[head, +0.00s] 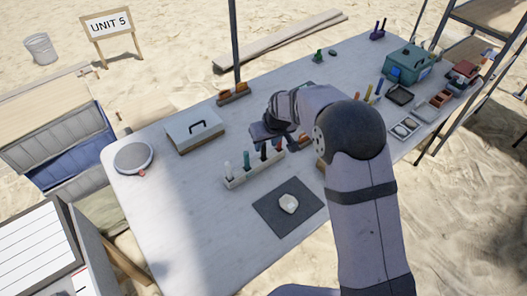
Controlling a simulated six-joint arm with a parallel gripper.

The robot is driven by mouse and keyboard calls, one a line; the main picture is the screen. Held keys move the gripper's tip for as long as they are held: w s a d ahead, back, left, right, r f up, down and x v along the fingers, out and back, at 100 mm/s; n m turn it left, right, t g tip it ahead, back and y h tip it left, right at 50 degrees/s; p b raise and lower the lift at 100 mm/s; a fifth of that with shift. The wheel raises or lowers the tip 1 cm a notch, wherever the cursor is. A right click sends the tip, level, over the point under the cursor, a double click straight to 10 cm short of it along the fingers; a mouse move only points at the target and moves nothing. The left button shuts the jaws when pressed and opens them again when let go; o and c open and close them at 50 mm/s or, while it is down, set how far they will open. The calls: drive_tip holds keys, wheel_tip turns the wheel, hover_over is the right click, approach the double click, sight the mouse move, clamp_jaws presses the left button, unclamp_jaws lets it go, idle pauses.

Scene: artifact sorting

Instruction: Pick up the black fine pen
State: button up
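A pale pen rack (238,182) stands near the middle of the white table. It holds several upright pens and markers, among them a white one (228,169) and a teal one (246,160). A dark, thin upright item, probably the black fine pen (263,153), stands in the rack right of the teal one. My gripper (265,137) is just above and behind it, pointing down at the rack. My gripper and arm hide part of the rack's right end. I cannot tell whether the fingers are open or touch the pen.
A dark mat (270,222) with a whitish fragment (289,204) lies in front of the rack. A lidded box (195,131) and a round scale (133,156) stand to the left. A brush block (234,93) is behind. Trays (406,129) and a green toolbox (408,63) are right.

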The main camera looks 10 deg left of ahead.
sight(265, 146)
drive_tip(key=shift+f, duration=0.1)
drive_tip(key=shift+p+x, duration=1.05)
drive_tip(key=shift+x, duration=1.45)
drive_tip(key=shift+a, duration=0.15)
clamp_jaws()
